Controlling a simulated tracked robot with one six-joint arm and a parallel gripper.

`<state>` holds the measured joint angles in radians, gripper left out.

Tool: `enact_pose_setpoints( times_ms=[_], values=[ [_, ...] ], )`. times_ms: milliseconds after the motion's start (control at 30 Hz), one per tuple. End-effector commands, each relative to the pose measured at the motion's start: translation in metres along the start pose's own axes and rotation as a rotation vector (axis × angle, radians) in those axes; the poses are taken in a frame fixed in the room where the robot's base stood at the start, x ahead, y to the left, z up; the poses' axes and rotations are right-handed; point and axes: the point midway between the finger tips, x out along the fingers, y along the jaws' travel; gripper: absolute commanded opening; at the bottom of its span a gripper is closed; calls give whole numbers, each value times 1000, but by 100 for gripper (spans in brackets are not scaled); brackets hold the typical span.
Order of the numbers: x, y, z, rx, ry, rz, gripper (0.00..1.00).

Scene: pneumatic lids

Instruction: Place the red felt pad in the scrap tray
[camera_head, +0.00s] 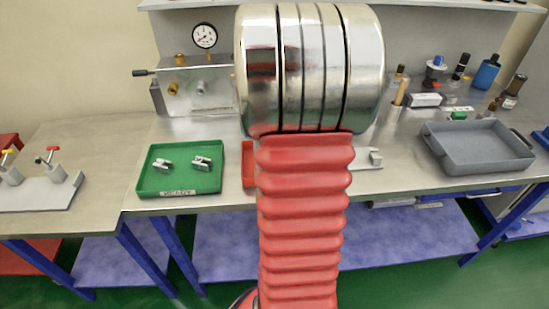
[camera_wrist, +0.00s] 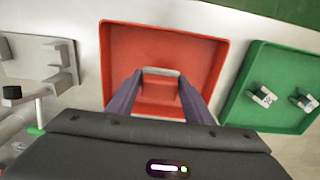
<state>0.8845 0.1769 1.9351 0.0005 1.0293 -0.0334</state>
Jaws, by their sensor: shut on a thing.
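A red tray (camera_wrist: 125,45), which I take to be the scrap tray, lies under my gripper (camera_wrist: 160,80) in the wrist view. In the head view only a narrow strip of the red tray (camera_head: 248,165) shows beside my arm. My gripper is shut on a small red piece with a pale grey edge, the red felt pad (camera_wrist: 160,88), held between the fingertips. It overlaps the tray's floor in the wrist view. I cannot tell its height above the floor. In the head view my arm hides the gripper and pad.
A green tray (camera_head: 180,182) with two small metal parts stands left of the red tray in the head view. A grey bin (camera_head: 476,148) stands to the right. A pale fixture (camera_wrist: 40,62) is on the red tray's other side. A gauge unit (camera_head: 195,85) stands behind.

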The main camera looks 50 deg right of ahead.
Motion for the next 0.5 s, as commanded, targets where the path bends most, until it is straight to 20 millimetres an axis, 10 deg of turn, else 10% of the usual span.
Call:
enact_pose_setpoints(
  times_ms=[500],
  values=[
    [37,-1,0,-1,0,0,22]
  ],
)
